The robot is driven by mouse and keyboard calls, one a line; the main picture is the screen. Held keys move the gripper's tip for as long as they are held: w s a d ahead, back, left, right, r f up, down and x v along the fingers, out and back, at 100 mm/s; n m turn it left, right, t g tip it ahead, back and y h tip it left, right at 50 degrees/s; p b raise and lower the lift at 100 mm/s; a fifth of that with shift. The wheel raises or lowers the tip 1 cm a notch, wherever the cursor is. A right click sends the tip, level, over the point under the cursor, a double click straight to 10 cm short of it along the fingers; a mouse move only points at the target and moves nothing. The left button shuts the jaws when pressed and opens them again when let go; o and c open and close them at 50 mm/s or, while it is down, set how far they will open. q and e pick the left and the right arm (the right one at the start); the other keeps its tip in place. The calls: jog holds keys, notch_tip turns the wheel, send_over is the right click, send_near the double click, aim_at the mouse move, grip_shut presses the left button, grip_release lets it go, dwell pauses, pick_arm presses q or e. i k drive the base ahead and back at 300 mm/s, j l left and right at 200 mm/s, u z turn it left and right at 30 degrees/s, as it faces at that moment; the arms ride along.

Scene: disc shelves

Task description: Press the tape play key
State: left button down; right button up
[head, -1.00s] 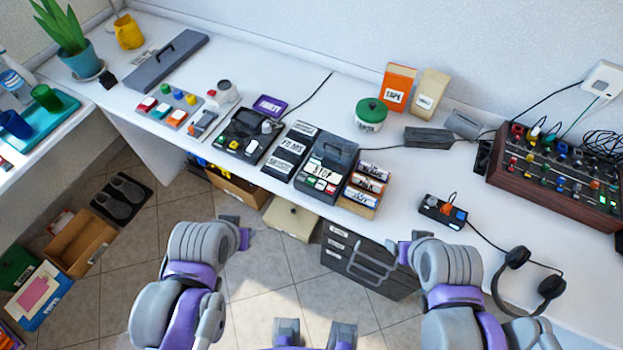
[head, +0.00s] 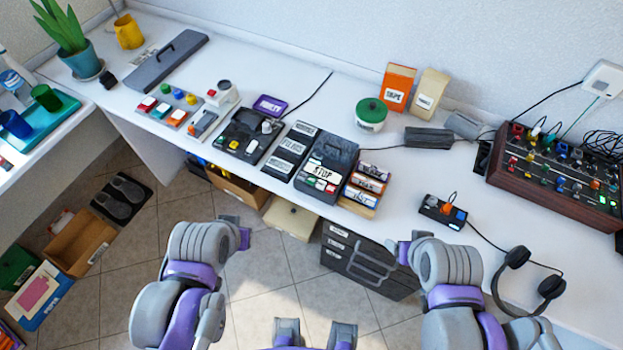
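A dark tape deck (head: 333,151) stands near the front edge of the counter, in the middle of the head view. Its front holds a row of small keys (head: 318,184), with green, red and white ones, below a white label reading "STOP". The key markings are too small to read, so I cannot tell which one is play. My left gripper (head: 241,233) is low and to the left of the deck, in front of the counter. My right gripper (head: 405,249) is low and to the right of it. Both are apart from the deck, and their finger openings are unclear.
Dark labelled boxes (head: 290,148) stand left of the deck, and a stack of labelled cases (head: 366,186) stands close on its right. A small button box (head: 443,212), headphones (head: 530,275) and a mixer (head: 560,175) are farther right. Drawers (head: 365,262) stand below the counter.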

aim_at(312, 180)
jog(key=k+j+z, duration=0.1)
jog(key=z, duration=0.3)
jog(key=k+j+z, duration=0.1)
jog(key=z, duration=0.3)
jog(key=k+j+z, duration=0.1)
jog(key=z, duration=0.3)
